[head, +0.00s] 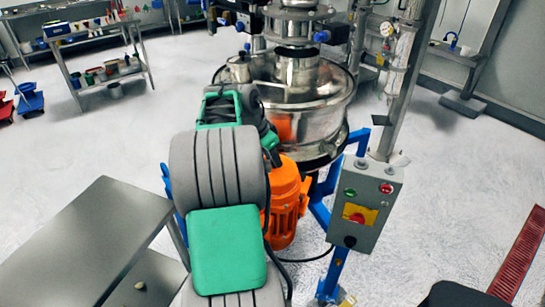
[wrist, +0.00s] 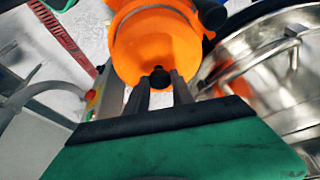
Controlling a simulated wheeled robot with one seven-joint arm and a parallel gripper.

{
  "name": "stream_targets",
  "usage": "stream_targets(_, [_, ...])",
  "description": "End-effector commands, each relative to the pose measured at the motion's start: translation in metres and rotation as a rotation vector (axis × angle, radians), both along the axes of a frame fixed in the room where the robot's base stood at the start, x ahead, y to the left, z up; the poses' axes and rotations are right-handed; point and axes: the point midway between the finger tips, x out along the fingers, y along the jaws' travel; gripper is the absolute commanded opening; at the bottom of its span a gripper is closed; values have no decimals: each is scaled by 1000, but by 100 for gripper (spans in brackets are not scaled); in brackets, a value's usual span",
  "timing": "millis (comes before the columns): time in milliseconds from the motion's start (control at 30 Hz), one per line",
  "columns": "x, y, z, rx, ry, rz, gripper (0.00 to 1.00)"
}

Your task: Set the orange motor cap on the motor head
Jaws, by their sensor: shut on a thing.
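The orange motor cap (wrist: 155,50) fills the upper middle of the wrist view, with a small dark knob facing me. My gripper (wrist: 159,88) is shut on this knob, one finger on each side. In the head view the orange motor head (head: 284,203) stands below the sifter, partly hidden behind my arm. My gripper's fingers are hidden in the head view. I cannot tell whether the cap touches the motor head or is held apart from it.
The shiny steel sifter bowl (head: 312,112) stands close beside the motor and also shows in the wrist view (wrist: 275,70). A grey control box (head: 366,203) on a blue frame is at the right. A grey table (head: 85,240) stands at the lower left.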

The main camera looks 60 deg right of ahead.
Motion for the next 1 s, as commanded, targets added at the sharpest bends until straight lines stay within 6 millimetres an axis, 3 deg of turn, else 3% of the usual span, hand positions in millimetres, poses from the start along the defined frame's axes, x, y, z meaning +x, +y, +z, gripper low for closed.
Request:
stream_targets(367, [0, 0, -8, -1, 0, 0, 0])
stream_targets(400, [0, 0, -9, 0, 0, 0, 32])
stream_targets(633, [0, 0, -9, 0, 0, 0, 51])
stream_targets(867, [0, 0, -8, 0, 0, 0, 51])
stream_targets(1000, [0, 0, 8, -1, 0, 0, 51])
